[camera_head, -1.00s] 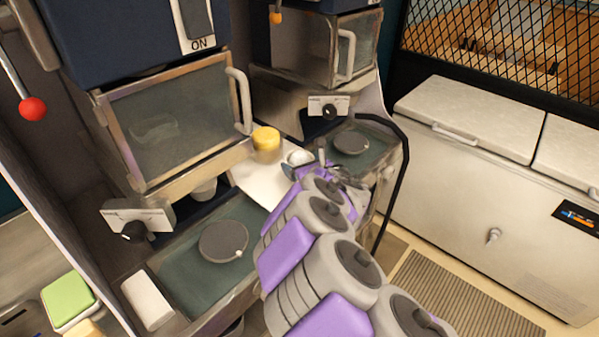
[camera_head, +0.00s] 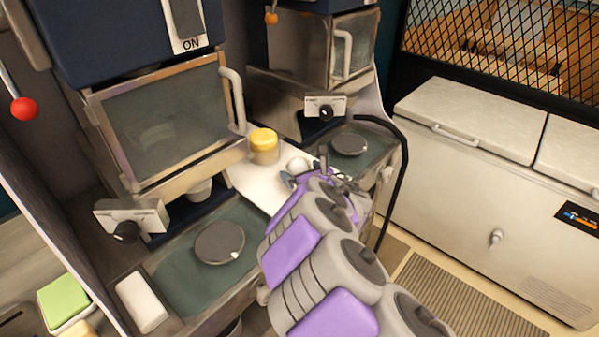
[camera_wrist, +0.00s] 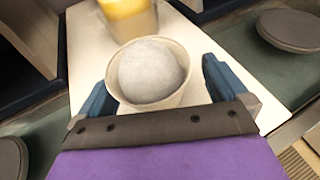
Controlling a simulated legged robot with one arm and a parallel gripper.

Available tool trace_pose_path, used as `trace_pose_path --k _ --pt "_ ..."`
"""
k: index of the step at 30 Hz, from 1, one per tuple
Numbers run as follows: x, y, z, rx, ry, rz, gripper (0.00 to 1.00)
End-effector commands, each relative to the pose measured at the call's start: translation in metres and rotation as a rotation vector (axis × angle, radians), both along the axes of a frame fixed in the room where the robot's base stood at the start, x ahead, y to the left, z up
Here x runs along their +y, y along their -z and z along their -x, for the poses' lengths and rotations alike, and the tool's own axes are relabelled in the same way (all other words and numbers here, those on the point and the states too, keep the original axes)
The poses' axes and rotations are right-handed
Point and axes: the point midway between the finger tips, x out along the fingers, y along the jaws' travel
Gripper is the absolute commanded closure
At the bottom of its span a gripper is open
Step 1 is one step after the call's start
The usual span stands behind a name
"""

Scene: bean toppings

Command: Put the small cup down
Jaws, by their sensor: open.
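The small cup (camera_wrist: 146,101) is pale and holds a rounded white-grey filling. In the wrist view it stands on a white surface (camera_wrist: 85,50), between the two blue fingers of my gripper (camera_wrist: 155,88). The fingers are open, with a gap showing at the right finger; at the left finger the gap is too small to judge. In the head view the cup (camera_head: 298,164) is a small white shape beyond my gripper (camera_head: 312,177), partly hidden by my arm.
A yellow-topped container (camera_head: 263,146) stands just behind the cup. Machines with round plates flank the white surface, the left plate (camera_head: 219,243) and the right plate (camera_head: 349,144). A black hose (camera_head: 402,165) curves at the right. A white chest (camera_head: 480,170) stands further right.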

Motion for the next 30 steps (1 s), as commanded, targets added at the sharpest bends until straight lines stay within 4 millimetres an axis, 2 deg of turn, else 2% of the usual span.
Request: trace_pose_path --k 3,7,21,30 --pt "0.003 -0.003 0.001 0.001 -0.002 0.003 0.00" --pt "-0.002 -0.008 0.013 -0.003 -0.005 0.006 0.00" --pt "-0.042 -0.034 0.074 0.000 0.002 0.004 0.00" --pt "-0.050 -0.039 0.091 -0.002 0.001 0.002 0.00"
